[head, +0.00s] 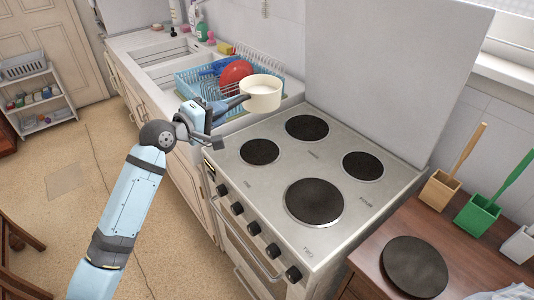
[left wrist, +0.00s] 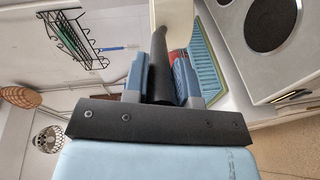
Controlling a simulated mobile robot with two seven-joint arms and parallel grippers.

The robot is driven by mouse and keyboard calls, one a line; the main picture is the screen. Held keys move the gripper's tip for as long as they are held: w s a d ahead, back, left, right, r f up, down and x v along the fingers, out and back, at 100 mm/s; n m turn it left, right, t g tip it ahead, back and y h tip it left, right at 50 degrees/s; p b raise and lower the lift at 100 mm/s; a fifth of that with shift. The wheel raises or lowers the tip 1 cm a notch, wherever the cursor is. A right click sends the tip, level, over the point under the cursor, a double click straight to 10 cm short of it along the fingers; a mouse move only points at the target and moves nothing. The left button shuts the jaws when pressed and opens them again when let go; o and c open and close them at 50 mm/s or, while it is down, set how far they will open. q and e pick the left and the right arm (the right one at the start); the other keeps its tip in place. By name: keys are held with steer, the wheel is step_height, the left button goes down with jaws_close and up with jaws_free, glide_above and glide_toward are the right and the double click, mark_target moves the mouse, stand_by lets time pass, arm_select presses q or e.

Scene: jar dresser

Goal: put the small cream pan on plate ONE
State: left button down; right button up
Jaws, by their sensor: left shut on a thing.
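The small cream pan (head: 262,95) is in the air above the right end of the dish rack, short of the stove's left back corner. Its dark handle points left to my left gripper (head: 214,113), which is shut on it. In the left wrist view the dark handle (left wrist: 160,72) runs between the two fingers, and part of the cream pan (left wrist: 174,12) shows beyond. The front left hot plate (head: 260,151) is bare; the small label near it seems to read ONE. My right gripper is not in view.
The stove (head: 335,150) has other bare plates: back (head: 307,127), right (head: 362,166) and large front (head: 315,202). A blue dish rack (head: 190,84) holds a red bowl (head: 236,72). Utensil holders (head: 440,190) and a dark disc (head: 414,266) stand on the wooden top at right.

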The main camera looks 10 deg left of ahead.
arm_select(q)
steer(key=shift+a+f, duration=0.15)
steer(key=shift+a, duration=0.1)
step_height(320, 180, down, 19)
steer(key=b, duration=0.3)
steer(key=shift+f, duration=0.2)
steer(key=shift+a, duration=0.1)
steer(key=shift+f, duration=0.1)
steer(key=c, duration=0.9)
jaws_free()
steer(key=shift+s, duration=0.1)
